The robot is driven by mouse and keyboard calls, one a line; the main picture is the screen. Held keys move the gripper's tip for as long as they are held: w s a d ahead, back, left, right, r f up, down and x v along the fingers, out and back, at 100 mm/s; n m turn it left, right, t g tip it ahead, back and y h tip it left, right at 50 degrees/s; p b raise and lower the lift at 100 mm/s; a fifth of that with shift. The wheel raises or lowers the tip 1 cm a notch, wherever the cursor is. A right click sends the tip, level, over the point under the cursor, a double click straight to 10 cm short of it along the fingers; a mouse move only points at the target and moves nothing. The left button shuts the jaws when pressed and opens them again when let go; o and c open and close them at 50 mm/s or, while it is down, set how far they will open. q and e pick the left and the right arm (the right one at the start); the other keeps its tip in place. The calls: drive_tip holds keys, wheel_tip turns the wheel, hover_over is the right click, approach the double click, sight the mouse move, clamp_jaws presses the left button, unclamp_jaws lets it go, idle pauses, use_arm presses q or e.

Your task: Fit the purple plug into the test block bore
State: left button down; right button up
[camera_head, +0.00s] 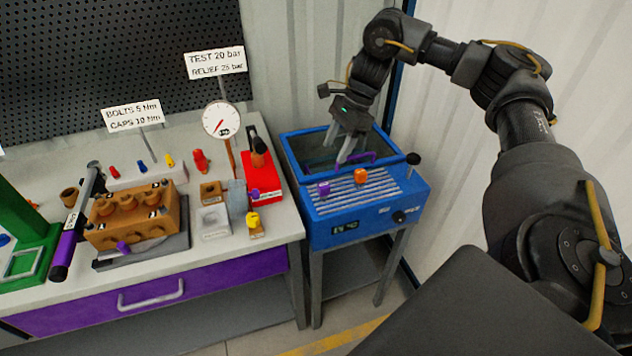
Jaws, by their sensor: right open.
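Several small purple parts show, and I cannot tell for sure which is the purple plug. One purple part (323,188) stands on the ribbed top of the blue tank unit (365,221). My right gripper (349,157) is open, pointing down over the tank opening near a purple handle. My left gripper is out of view.
An orange knob-like part (361,176) stands on the tank unit. A pressure gauge (221,119) and sign cards rise behind the bench parts.

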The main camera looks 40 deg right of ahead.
drive_tip(key=f, duration=0.1)
drive_tip(key=b, duration=0.2)
hover_over(324, 184)
drive_tip(key=d, duration=0.2)
wheel_tip(324, 184, down, 5)
drive_tip(key=shift+s+d+r, duration=0.15)
drive_tip(key=shift+r, duration=0.05)
drive_tip(key=shift+x, duration=2.3)
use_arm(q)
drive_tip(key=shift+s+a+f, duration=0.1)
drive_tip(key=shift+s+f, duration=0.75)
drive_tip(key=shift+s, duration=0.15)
use_arm(e)
drive_tip(key=shift+s, duration=0.1)
drive_tip(key=shift+c, duration=0.3)
drive_tip(key=c, duration=1)
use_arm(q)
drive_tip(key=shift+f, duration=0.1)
use_arm(e)
drive_tip(key=shift+r, duration=0.1)
drive_tip(key=shift+c, duration=0.2)
